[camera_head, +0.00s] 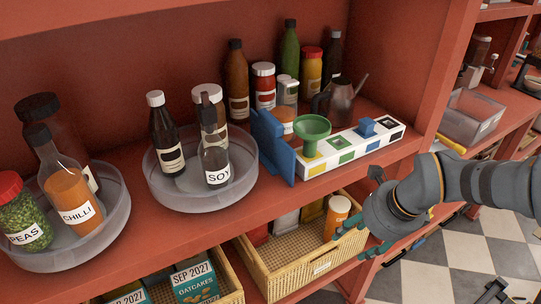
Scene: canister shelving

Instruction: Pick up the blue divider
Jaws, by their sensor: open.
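The blue divider (273,147) stands upright on the red shelf. It is between a clear round tray on its left and a white holder with coloured squares on its right. My gripper (362,208) is at the right, in front of the shelf edge and beside the lower basket. It is well to the right of the divider and apart from it. Its teal fingers are spread open with nothing seen between them. Part of the fingers is hidden by the gripper body.
The clear round tray (154,185) holds several bottles. The white holder (313,169) bears a green funnel (312,127). Another round tray (122,212) is at left. A wicker basket (293,273) sits below. Bottles and a watering can (335,103) stand behind.

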